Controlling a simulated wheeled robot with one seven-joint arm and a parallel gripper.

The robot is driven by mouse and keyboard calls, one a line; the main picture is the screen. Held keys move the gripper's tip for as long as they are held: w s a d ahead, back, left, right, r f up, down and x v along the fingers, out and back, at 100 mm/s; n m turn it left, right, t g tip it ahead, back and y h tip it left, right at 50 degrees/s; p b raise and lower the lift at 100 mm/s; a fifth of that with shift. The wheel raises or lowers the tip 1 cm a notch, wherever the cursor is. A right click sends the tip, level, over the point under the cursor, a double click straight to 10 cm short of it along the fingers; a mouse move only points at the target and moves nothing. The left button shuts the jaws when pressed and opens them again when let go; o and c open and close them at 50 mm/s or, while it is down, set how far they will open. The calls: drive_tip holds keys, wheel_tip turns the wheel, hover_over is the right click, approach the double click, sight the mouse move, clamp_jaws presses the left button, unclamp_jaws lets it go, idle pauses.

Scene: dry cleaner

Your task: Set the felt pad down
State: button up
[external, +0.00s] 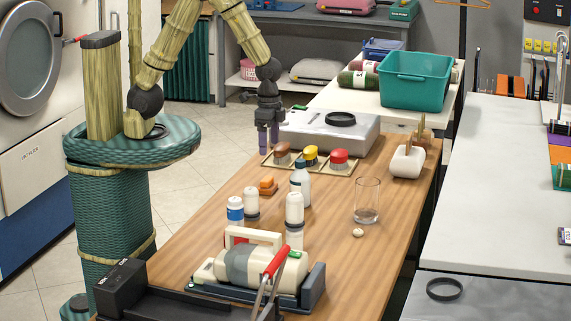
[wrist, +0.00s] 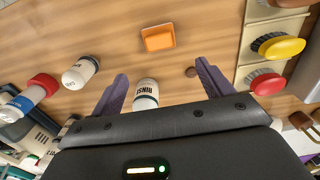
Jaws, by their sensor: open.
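A small orange block (external: 267,184), likely the felt pad, lies on the wooden table (external: 395,215) in front of the brush tray. In the wrist view the orange block (wrist: 158,38) lies flat on the wood, beyond the fingertips and clear of them. My gripper (external: 268,147) hangs above the table's left side, by the left end of the tray. In the wrist view my gripper (wrist: 162,72) has its two purple fingers wide apart, with nothing held between them. A white bottle marked RINSE (wrist: 146,93) shows between the fingers, partly hidden by my gripper's body.
A tray (external: 327,172) holds brushes with brown, yellow and red (external: 339,157) tops. Several white bottles (external: 294,209) stand near the orange block. A glass (external: 367,201) stands to the right. A roller device (external: 262,267) fills the front.

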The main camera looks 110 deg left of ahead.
idle(0.3)
drive_tip(key=s+d+r+t, duration=0.2)
drive_tip(key=s+d+r, duration=0.4)
drive_tip(key=s+d, duration=0.1)
drive_tip(key=shift+d+t, duration=0.3)
drive_tip(key=shift+d, duration=0.2)
